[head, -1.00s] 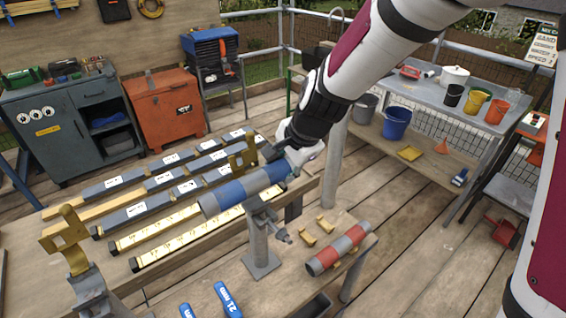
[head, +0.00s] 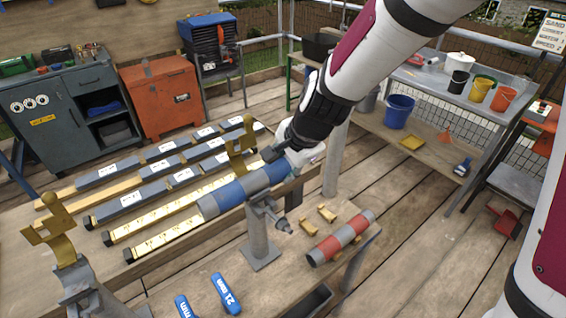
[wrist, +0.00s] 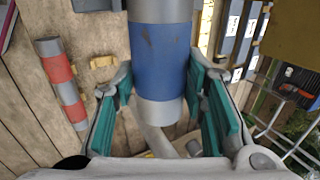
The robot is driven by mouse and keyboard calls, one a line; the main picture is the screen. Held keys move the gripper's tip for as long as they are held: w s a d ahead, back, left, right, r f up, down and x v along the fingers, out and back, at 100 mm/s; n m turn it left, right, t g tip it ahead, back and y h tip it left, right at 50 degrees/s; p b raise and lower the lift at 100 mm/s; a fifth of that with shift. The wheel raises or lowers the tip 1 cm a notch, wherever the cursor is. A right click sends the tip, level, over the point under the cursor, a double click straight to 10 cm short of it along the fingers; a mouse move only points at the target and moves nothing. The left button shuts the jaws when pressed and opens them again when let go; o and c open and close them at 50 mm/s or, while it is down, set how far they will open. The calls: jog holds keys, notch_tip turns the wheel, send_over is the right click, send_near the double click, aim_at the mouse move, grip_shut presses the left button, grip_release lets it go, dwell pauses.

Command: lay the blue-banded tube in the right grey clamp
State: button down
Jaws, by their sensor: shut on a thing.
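The blue-banded tube (head: 232,193) is grey with blue bands and lies nearly level, its free end pointing left. My gripper (head: 287,158) is shut on its right part. In the wrist view, the teal pads of my gripper (wrist: 163,88) sit on both sides of a blue band of the tube (wrist: 160,55). The right grey clamp (head: 259,236) is a post with a base plate and a side screw, just under the tube's middle. Its top is partly hidden by the tube, so I cannot tell whether they touch. The left grey clamp (head: 88,292) stands at lower left, beneath a gold bracket.
A red-banded tube (head: 341,238) lies on the bench's right end beside small gold cradles (head: 327,213). Blue-handled tools (head: 226,293) lie at the front. Gold and dark strips (head: 150,232) lie behind the clamps. A second gold bracket (head: 240,150) rises behind the tube.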

jog(key=shift+f, duration=0.1)
dwell(0.3)
jog(key=c, duration=0.9)
grip_release()
jog(key=v, duration=1.1)
jog(key=s+d+r+n+h, duration=0.1)
jog(key=s+d+r+n, duration=0.1)
jog(key=s+d, duration=0.3)
jog(key=s+d+r+n+h, duration=0.1)
jog(key=s+d+r+n, duration=0.1)
jog(key=s+d+n, duration=0.3)
jog(key=s+d+r+n+h, duration=0.1)
jog(key=s+d+n, duration=0.2)
jog(key=s, duration=0.6)
jog(key=shift+s+d+r+n+t, duration=0.1)
jog(key=shift+d+r+n+t, duration=0.1)
jog(key=shift+d, duration=0.3)
jog(key=shift+d+r+n+t, duration=0.1)
jog(key=shift+d+r+n, duration=0.1)
jog(key=shift+d, duration=0.25)
